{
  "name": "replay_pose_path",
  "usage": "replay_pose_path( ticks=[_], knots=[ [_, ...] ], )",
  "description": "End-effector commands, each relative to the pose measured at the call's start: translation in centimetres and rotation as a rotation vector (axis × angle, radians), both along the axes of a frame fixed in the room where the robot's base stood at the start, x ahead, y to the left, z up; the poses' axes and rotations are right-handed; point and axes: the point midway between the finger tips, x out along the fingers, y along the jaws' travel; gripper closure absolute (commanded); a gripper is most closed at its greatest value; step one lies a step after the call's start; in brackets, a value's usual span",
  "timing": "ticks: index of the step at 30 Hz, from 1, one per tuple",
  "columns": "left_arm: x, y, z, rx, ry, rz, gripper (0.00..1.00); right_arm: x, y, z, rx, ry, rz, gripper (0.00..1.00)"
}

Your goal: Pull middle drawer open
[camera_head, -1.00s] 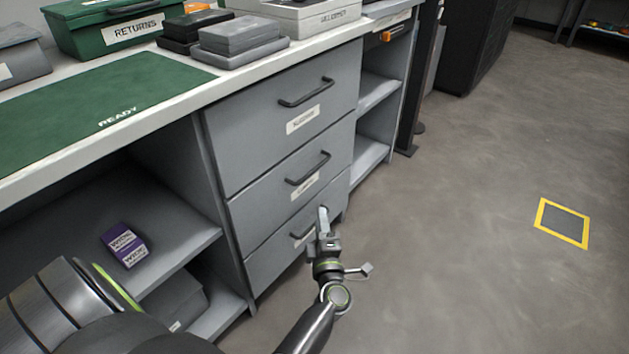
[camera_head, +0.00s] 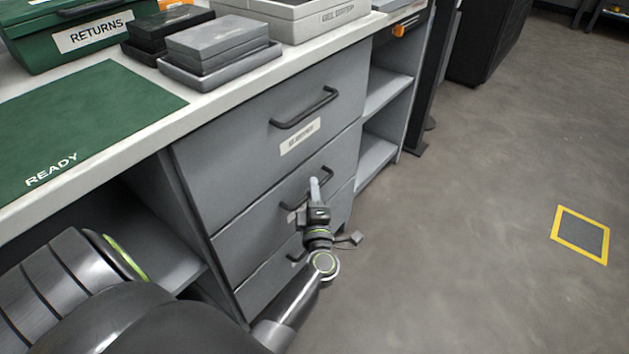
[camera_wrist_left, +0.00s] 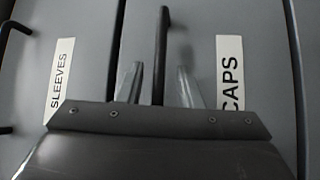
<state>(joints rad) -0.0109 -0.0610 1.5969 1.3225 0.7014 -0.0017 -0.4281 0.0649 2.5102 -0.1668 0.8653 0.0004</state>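The middle drawer (camera_head: 250,240) is a grey front in the counter's drawer stack and looks flush with the other fronts. Its dark bar handle (camera_head: 290,205) is partly covered by my left gripper (camera_head: 314,187). In the left wrist view the handle (camera_wrist_left: 160,50) runs upright between the two fingertips of my left gripper (camera_wrist_left: 158,82), which is open. A gap shows on each side of the bar. A label reading CAPS (camera_wrist_left: 230,72) is on this drawer. My right gripper is not in view.
The top drawer (camera_head: 230,165) is above, with its own handle (camera_head: 304,108) and a SLEEVES label (camera_wrist_left: 60,82). The bottom drawer (camera_head: 265,285) is below. Open shelves (camera_head: 376,152) stand to the right. The floor (camera_head: 450,230) in front is clear.

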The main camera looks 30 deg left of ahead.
Motion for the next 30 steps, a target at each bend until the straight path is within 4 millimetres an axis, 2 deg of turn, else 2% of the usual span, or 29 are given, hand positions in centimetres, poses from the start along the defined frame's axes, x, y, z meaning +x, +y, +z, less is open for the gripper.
replay_pose_path(
  ticks=[10, 18, 30],
  knots=[
    [-0.03, 0.11, 0.03, -0.001, 0.001, 0.0, 0.68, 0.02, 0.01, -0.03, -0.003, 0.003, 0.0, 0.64],
    [-0.03, 0.1, 0.03, -0.001, 0.001, 0.0, 1.0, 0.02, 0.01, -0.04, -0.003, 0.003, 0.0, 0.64],
    [-0.04, 0.13, 0.04, -0.001, 0.0, 0.0, 1.0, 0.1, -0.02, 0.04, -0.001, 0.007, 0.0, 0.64]
  ],
)
